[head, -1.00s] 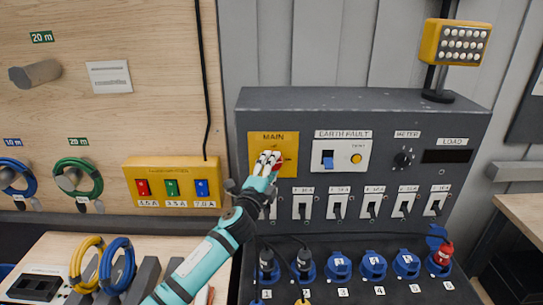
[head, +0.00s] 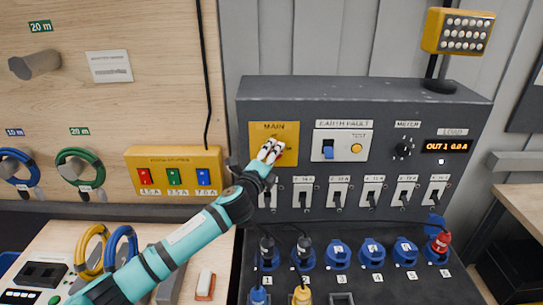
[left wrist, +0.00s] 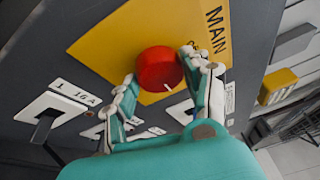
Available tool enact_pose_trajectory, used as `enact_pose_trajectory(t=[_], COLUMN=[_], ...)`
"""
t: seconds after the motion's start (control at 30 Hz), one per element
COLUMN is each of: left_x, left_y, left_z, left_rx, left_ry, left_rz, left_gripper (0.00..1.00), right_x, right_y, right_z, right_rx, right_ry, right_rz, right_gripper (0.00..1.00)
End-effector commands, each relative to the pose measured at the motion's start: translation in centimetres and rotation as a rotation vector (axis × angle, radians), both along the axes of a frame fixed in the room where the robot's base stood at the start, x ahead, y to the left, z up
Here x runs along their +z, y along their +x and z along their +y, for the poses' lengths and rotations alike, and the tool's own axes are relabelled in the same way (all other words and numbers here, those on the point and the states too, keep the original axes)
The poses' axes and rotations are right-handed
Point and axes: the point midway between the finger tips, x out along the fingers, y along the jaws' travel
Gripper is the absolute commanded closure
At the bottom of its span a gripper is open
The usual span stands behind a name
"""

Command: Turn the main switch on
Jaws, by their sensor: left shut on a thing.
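The main switch is a red round knob (left wrist: 159,68) on a yellow plate (head: 288,132) marked MAIN, at the upper left of the dark grey panel. In the left wrist view a white mark on the knob shows at its lower right. My left gripper (head: 271,151) is shut on the knob, with one finger on either side of it in the left wrist view. In the head view the fingers hide most of the knob. My right gripper is not in view.
The load display (head: 446,146) is lit and reads OUT 1 0.0 A. The earth fault unit (head: 342,147) sits right of the main plate. A row of breakers (head: 338,194) runs below, with blue sockets (head: 338,254) under them. A yellow lamp (head: 458,32) stands on the panel.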

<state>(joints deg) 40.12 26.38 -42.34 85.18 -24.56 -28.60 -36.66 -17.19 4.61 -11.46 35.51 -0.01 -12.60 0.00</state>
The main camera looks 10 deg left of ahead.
Motion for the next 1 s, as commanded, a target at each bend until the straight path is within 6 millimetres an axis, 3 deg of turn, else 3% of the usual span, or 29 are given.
enact_pose_trajectory(t=[0.13,0.17,0.3,0.67,0.87,1.0], left_x=[0.0,0.0,0.0,-0.1,-0.1,-0.2], left_y=[0.0,0.0,0.0,-0.4,-3.2,-6.4], left_z=[0.0,0.0,0.0,0.1,0.5,1.0], left_rx=[0.0,0.0,0.0,0.0,-0.002,-0.002], left_ry=[0.003,0.003,0.002,0.0,0.001,0.001], left_rz=[0.0,0.0,0.0,0.0,0.0,0.002], left_gripper=[0.84,0.48,0.29,0.27,0.27,0.27], right_x=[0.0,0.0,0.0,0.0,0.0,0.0], right_y=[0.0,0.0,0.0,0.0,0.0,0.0], right_z=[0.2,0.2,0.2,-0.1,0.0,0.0], right_rx=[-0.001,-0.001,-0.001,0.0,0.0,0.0], right_ry=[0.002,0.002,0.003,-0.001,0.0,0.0], right_rz=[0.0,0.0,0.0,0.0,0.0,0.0], right_gripper=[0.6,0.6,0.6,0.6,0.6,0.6])
